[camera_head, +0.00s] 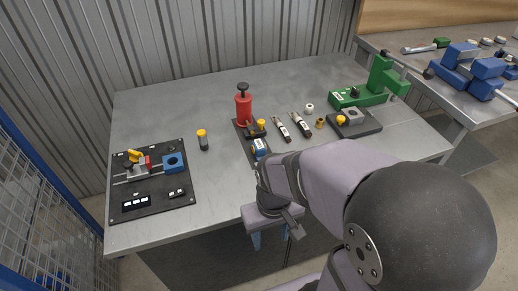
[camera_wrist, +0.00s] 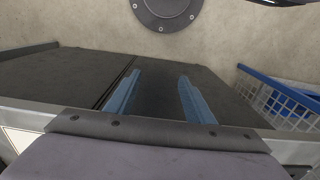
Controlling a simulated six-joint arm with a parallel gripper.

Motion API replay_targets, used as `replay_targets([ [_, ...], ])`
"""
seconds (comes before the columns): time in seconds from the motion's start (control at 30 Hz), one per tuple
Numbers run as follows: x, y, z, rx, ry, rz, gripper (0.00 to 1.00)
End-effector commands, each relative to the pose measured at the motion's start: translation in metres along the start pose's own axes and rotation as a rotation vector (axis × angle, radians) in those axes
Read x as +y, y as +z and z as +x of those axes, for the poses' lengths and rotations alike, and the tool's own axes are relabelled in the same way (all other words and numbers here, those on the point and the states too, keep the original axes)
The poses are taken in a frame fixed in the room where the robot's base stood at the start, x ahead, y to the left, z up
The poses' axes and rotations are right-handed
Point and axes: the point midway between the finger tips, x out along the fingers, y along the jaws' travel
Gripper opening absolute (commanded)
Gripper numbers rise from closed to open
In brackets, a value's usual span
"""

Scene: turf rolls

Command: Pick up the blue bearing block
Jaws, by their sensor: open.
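The blue bearing block (camera_head: 173,161) is a small blue piece with a dark round opening. It sits on the right part of a black board (camera_head: 180,202) at the left of the grey table. My gripper (camera_head: 271,240) hangs in front of the table's front edge, to the right of the block and apart from it. In the wrist view its two blue fingers (camera_wrist: 160,98) are spread with nothing between them. The block does not show in the wrist view.
Beside the block are metal rods and a yellow-handled clamp (camera_head: 136,156). A yellow-capped cylinder (camera_head: 203,140), a red pump-like tool (camera_head: 243,107) and a green vise (camera_head: 375,85) stand farther right. A blue mesh cage (camera_head: 40,210) is at the left.

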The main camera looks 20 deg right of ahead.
Motion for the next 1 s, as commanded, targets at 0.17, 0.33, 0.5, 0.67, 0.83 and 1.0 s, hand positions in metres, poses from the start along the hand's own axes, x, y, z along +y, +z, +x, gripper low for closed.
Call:
replay_targets([
  [0.17,0.000,-0.005,-0.015,0.016,0.000,0.000,0.48],
  [0.33,0.001,-0.020,-0.046,0.064,0.001,0.001,0.48],
  [0.5,0.008,-0.054,-0.067,0.173,0.011,0.000,0.48],
  [0.67,0.020,-0.094,-0.069,0.313,0.026,-0.008,0.48],
  [0.83,0.032,-0.133,-0.069,0.475,0.037,-0.021,0.48],
  [1.0,0.042,-0.163,-0.059,0.637,0.039,-0.035,0.48],
])
